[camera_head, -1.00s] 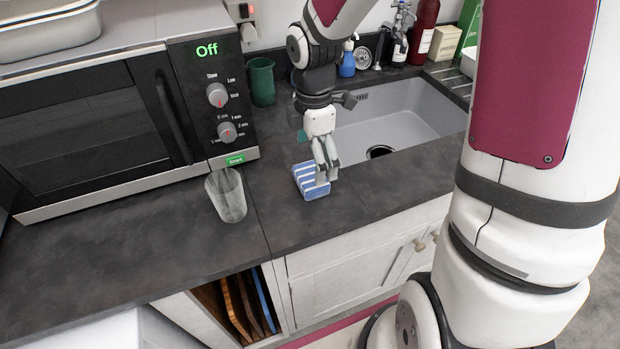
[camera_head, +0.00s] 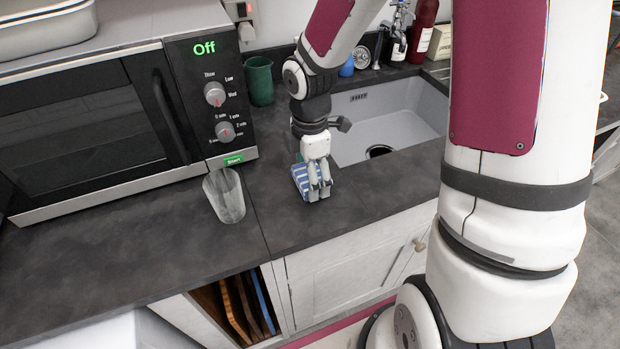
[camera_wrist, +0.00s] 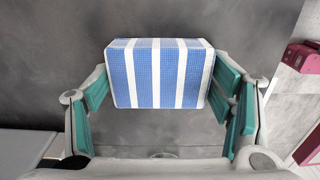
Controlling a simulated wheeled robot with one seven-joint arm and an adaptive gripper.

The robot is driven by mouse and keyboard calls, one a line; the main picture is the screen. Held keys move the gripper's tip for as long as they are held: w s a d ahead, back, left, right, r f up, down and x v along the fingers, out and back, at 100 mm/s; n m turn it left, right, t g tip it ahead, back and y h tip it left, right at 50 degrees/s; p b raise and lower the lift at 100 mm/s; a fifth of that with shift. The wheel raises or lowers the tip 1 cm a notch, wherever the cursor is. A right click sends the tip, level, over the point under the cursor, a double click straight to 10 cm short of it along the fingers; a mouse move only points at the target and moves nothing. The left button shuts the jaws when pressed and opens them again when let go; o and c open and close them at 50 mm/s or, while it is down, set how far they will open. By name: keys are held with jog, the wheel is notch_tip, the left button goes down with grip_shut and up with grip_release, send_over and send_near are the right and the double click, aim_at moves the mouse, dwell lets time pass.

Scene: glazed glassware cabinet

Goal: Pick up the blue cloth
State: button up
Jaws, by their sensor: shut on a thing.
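The blue cloth (camera_head: 300,179), blue with white stripes and folded into a block, is on the dark worktop in front of the sink. My gripper (camera_head: 319,192) reaches down over its right part in the head view and hides some of it. In the wrist view the cloth (camera_wrist: 160,75) lies between the teal-padded fingers of my gripper, which are shut on its two ends. I cannot see a clear gap under the cloth.
A clear glass (camera_head: 225,195) stands to the left near the worktop edge. The microwave (camera_head: 100,120) is behind it, with a green mug (camera_head: 259,82) beside it. The sink (camera_head: 400,118) is behind right. Bare worktop (camera_head: 120,245) lies front left.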

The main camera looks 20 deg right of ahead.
jog(key=shift+c, duration=0.6)
jog(key=shift+r, duration=0.1)
jog(key=shift+r, duration=0.25)
notch_tip(320, 180, up, 3)
jog(key=shift+r+p, duration=0.1)
jog(key=shift+p, duration=0.2)
jog(key=s+r+p, duration=0.1)
jog(key=s+p, duration=0.7)
jog(key=s, duration=0.8)
